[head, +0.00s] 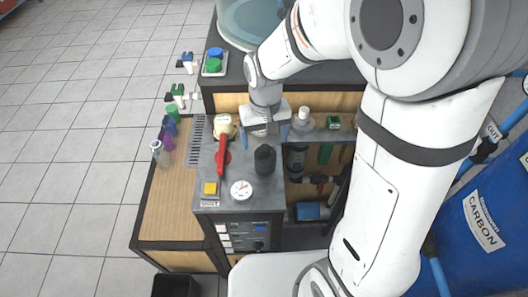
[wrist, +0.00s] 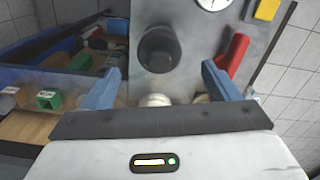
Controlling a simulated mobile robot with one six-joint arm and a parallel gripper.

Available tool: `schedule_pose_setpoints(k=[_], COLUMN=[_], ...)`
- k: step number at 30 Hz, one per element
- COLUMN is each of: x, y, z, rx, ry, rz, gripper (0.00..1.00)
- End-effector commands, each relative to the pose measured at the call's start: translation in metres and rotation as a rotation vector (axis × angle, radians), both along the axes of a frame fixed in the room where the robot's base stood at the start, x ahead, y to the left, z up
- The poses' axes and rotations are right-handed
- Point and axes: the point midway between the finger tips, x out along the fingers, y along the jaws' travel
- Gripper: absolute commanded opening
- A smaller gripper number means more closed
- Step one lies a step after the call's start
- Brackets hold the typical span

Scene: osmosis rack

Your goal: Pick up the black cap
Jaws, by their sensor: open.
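The black cap (head: 265,158) stands on the grey panel top, right of a red handle, in the head view. In the wrist view the black cap (wrist: 158,50) is a dark round shape beyond my fingertips, roughly centred between them. My gripper (head: 263,137) is behind the cap in the head view, with its blue fingers spread. In the wrist view my gripper (wrist: 162,80) is open, and neither finger touches the cap. A pale round thing (wrist: 156,100) shows between the fingers, partly hidden by the gripper body.
The red handle (head: 221,150) and a yellow button (head: 210,188) are left of the cap. A white gauge (head: 241,190) is in front of it. Several bottles (head: 160,153) stand on the wooden ledge at left. A recessed shelf (head: 318,165) lies to the right.

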Motion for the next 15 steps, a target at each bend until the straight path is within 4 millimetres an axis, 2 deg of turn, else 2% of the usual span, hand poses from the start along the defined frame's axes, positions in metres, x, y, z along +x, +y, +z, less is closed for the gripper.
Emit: schedule_pose_setpoints(k=[9,15], x=[0.002,0.002], y=[-0.002,-0.002], z=[-0.04,-0.046], rx=[-0.001,0.0], ry=[0.003,-0.001], rz=[-0.001,-0.002], gripper=[0.82,0.82])
